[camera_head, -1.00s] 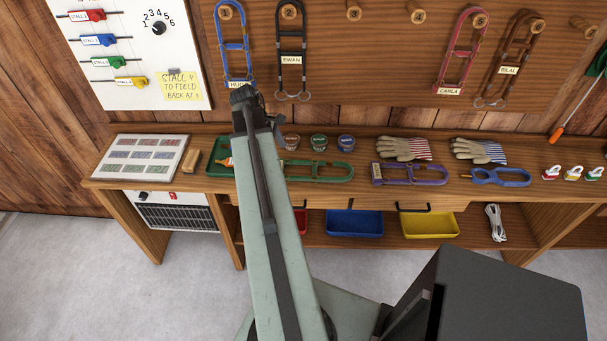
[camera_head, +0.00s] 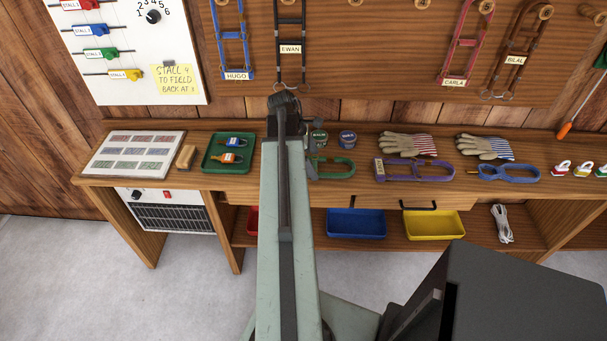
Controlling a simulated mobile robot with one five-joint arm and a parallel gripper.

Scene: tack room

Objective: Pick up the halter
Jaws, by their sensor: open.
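Several halters are in view. On the bench lie a green halter (camera_head: 340,160), partly hidden behind my arm, a purple halter (camera_head: 424,168) and a blue halter (camera_head: 511,177). On the wall board hang a blue halter tagged HUGO (camera_head: 246,50), a black halter tagged EWAN (camera_head: 278,24), a red halter tagged CARLA (camera_head: 467,43) and a brown halter tagged BILAL (camera_head: 524,30). My arm rises up the middle of the picture, its top joint just below the EWAN halter. I cannot make out my gripper.
The wooden bench (camera_head: 390,197) holds a chart board (camera_head: 133,155), a brush (camera_head: 185,156), a green tray (camera_head: 211,162) with padlocks, small tins and two pairs of gloves (camera_head: 406,145). Blue (camera_head: 356,224) and yellow (camera_head: 432,224) bins stand on the lower shelf.

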